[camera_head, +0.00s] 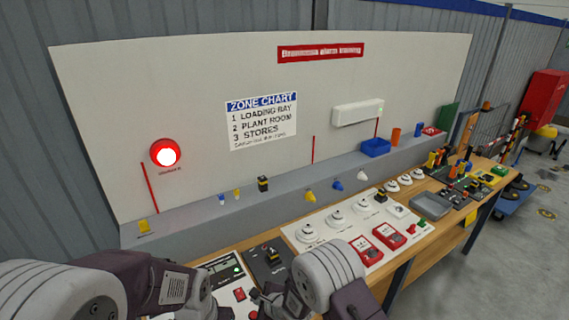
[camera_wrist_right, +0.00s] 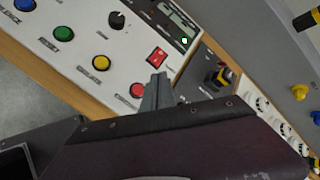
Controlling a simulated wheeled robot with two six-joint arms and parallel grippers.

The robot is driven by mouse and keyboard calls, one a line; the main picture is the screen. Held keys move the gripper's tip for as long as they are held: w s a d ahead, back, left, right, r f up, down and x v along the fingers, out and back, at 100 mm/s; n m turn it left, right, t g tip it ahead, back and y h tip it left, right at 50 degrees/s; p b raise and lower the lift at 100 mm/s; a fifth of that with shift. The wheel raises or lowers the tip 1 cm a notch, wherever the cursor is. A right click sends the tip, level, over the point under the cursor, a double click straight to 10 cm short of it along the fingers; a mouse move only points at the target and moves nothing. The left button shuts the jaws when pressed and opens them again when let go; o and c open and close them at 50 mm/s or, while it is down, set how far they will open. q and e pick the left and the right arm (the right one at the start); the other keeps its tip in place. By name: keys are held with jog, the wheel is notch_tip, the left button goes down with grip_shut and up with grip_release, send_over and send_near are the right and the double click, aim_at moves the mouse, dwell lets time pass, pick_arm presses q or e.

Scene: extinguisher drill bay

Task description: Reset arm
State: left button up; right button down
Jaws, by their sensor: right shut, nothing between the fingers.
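My right gripper (camera_wrist_right: 157,92) is shut and empty, its fingertips over the white control panel (camera_wrist_right: 98,22). In the right wrist view the tips lie between a red rocker switch (camera_wrist_right: 158,57) and a red round button (camera_wrist_right: 137,90); whether they touch the panel I cannot tell. The panel also has yellow (camera_wrist_right: 101,63), green (camera_wrist_right: 64,34) and blue (camera_wrist_right: 25,4) buttons, a black knob (camera_wrist_right: 117,20) and a display (camera_wrist_right: 178,28) with a green light. In the head view my arms hide much of this panel. My left gripper is not in view.
A black-and-yellow switch (camera_wrist_right: 222,76) sits on a dark plate beside the panel. A board with white detectors and red call points (camera_head: 391,236) lies to the right. A red alarm lamp (camera_head: 167,154) glows on the back board. A grey ledge (camera_head: 190,234) runs behind the bench.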

jog(key=w+d+r+m+t+b, duration=0.2)
jog(key=w+d+r+t+b, duration=0.15)
jog(key=w+d+r, duration=0.4)
jog(key=s+d+r+n+h+b, duration=0.15)
jog(key=d+h+b, duration=0.3)
jog(key=d, duration=1.05)
jog(key=s+d+f+n+g+h+b, duration=0.25)
jog(key=s+d+n, duration=0.4)
jog(key=s, duration=0.35)
jog(key=s+f+n+g, duration=0.4)
jog(key=s+n+g, duration=0.2)
jog(key=s+n, duration=0.6)
jog(key=shift+s+d+y+p, duration=0.3)
jog(key=shift+s+y+p, duration=0.1)
jog(key=shift+s, duration=0.8)
jog(key=shift+f, duration=0.1)
